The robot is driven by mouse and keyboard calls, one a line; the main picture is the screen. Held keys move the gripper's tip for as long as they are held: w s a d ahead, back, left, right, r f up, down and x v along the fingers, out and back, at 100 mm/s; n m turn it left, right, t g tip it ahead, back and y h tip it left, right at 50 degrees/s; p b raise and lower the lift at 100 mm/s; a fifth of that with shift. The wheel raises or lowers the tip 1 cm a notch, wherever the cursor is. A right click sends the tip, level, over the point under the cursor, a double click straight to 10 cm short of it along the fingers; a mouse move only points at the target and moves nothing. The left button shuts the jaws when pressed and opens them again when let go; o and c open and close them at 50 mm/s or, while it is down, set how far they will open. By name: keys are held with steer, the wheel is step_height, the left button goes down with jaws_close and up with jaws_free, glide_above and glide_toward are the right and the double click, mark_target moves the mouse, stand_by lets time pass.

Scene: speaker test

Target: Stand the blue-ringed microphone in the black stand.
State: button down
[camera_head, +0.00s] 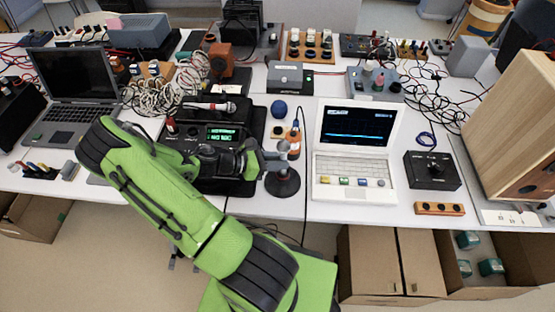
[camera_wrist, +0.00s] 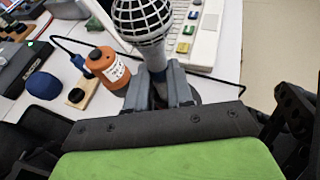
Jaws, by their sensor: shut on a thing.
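My gripper (camera_head: 270,160) is shut on a microphone with a grey mesh head. In the wrist view the microphone (camera_wrist: 146,22) stands up from between the fingers (camera_wrist: 160,90), head away from my palm. No blue ring can be made out on it, so its colour mark is unclear. The black stand (camera_head: 283,184), with a round base, is at the table's front, right at my gripper. The microphone is over the stand in the head view, but whether its lower end is inside the stand is hidden by the fingers.
An orange bottle (camera_head: 294,142) and a blue ball (camera_head: 279,109) are just behind the stand. A white laptop (camera_head: 353,150) is close on the right. Another microphone with a red ring (camera_head: 210,106) lies behind my gripper, near a black device (camera_head: 220,134). Cables run over the table.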

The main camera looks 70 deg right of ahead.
steer(key=shift+f, duration=0.15)
steer(key=c, duration=0.9)
jaws_free()
steer(key=p+v, duration=0.2)
steer(key=v, duration=1.3)
steer(key=shift+w+a+p, duration=0.3)
steer(key=shift+p, duration=0.1)
